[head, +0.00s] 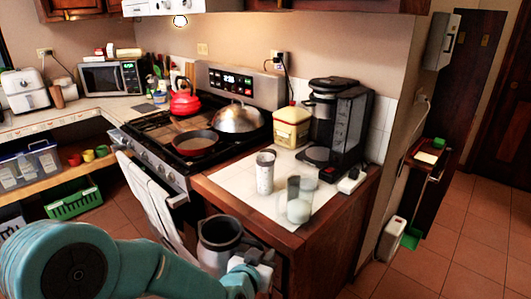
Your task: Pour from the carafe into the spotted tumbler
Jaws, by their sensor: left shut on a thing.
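The carafe (218,258), a wide grey vessel with a dark open mouth, is upright at the lower middle of the head view, in front of the counter's front edge. My left gripper (247,262) is shut on its right side; the fingertips are partly hidden. The spotted tumbler (265,174), a narrow pale cup with faint marks, stands upright on the white counter top, above and right of the carafe in the picture. The carafe is apart from it. The carafe's contents are too dark to tell. My right gripper is not in view.
A see-through vessel (300,203) with a whitish lower part stands near the counter's front edge, right of the tumbler. A black coffee maker (348,130) and a cream-and-red canister (291,130) stand behind. The stove with a pan (197,144) is to the left.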

